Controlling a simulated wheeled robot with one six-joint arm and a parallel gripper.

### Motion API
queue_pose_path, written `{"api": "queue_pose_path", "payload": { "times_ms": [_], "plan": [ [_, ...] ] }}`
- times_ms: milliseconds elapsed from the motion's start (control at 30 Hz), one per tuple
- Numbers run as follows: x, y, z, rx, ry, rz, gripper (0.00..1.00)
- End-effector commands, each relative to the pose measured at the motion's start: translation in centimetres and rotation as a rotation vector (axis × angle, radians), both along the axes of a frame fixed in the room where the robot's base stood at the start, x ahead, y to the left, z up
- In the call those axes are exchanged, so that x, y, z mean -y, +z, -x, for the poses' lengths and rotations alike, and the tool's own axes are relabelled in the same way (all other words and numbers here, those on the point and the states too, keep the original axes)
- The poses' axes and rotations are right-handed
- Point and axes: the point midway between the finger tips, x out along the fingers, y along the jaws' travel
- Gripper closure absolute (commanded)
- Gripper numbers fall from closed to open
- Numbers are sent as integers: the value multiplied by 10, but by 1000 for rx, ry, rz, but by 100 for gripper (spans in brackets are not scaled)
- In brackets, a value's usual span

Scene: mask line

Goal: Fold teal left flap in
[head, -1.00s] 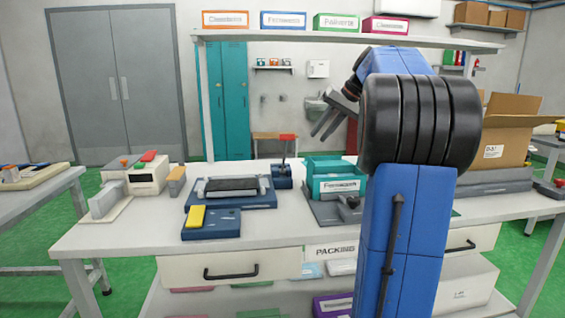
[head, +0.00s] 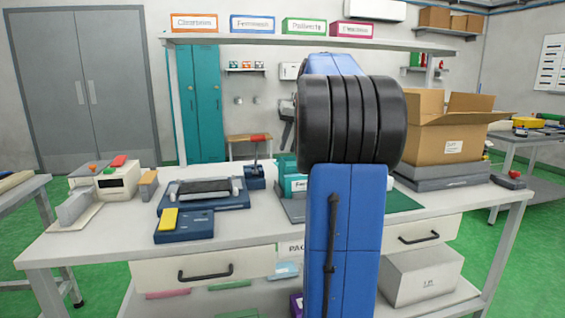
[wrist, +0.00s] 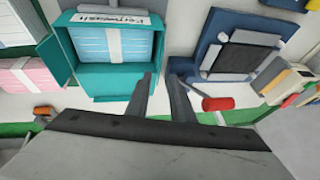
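The teal box (wrist: 118,98) stands open in the wrist view, with a light blue stack (wrist: 98,45) and white band inside. Its label is upside down there. One teal flap (wrist: 56,62) stands out at picture left; a teal flap edge (wrist: 163,42) shows at picture right. My gripper (wrist: 161,78) has its two fingers apart, tips close to that right edge; I cannot tell whether they touch it. Nothing is seen held. In the head view the teal box (head: 287,168) is mostly hidden behind my arm, and my gripper is hidden too.
A blue machine (head: 203,192) with a yellow block (head: 167,219) stands left of the box. A red-handled lever (head: 257,137) stands between them; its red handle (wrist: 217,104) is near my fingers. An open cardboard carton (head: 440,136) is at right.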

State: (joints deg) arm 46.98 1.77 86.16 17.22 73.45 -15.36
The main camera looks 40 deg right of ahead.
Motion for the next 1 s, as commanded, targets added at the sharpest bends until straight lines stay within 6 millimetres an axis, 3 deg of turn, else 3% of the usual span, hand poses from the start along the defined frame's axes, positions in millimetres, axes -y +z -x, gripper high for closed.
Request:
{"api": "queue_pose_path", "payload": {
  "times_ms": [400, 900, 1000],
  "plan": [
    [2, -60, -28, -1, 1, -2, 79],
    [3, -72, -34, 1, 1, 1, 79],
    [3, -72, -34, 1, 1, 1, 100]
  ]
}}
